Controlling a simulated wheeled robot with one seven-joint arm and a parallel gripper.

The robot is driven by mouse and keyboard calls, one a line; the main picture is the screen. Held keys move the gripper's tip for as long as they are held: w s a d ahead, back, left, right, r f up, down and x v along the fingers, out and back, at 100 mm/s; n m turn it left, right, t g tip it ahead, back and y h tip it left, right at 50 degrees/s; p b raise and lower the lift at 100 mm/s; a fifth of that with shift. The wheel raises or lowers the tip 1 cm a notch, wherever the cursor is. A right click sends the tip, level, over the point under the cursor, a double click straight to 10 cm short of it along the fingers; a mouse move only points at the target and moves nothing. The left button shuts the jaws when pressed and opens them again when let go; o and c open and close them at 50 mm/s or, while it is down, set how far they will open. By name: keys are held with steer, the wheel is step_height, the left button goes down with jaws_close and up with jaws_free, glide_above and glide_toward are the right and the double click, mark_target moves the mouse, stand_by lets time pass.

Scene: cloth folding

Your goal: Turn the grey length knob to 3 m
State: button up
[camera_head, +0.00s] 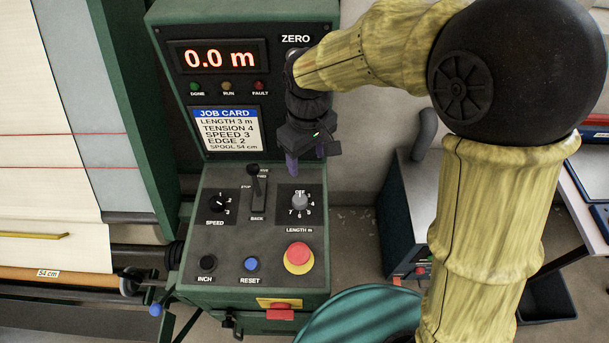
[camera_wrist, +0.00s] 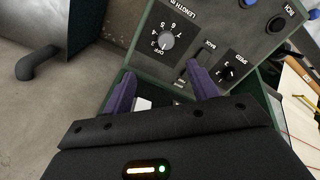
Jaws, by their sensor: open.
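The grey length knob (camera_head: 300,202) sits on the right of the control panel, ringed by a scale with OFF at the top and numbers around it. It also shows in the wrist view (camera_wrist: 166,40). Its pointer seems to be near OFF, but it is too small to be sure. My gripper (camera_head: 305,163) hangs above and just behind the knob, apart from it. Its two purple fingers are spread with nothing between them; in the wrist view the fingertips (camera_wrist: 161,73) stand short of the knob. The display (camera_head: 218,57) reads 0.0 m.
A black lever (camera_head: 256,182) stands left of the length knob, with the black speed knob (camera_head: 217,204) beyond it. In front are the red stop button (camera_head: 299,257), blue reset button (camera_head: 251,265) and black inch button (camera_head: 208,263). The job card (camera_head: 225,129) reads length 3 m.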

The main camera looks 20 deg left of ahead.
mark_target(300, 199)
steer(key=shift+n, duration=0.4)
steer(key=f+p, duration=0.1)
steer(key=f, duration=0.4)
steer(key=a+f+p, duration=0.1)
steer(key=f, duration=0.4)
steer(key=f+p, duration=0.1)
steer(key=f, duration=0.4)
steer(key=shift+s+a+f, duration=0.15)
steer(key=shift+a+f, duration=0.05)
steer(key=shift+a, duration=0.15)
steer(key=shift+f, duration=0.7)
steer(key=c, duration=1)
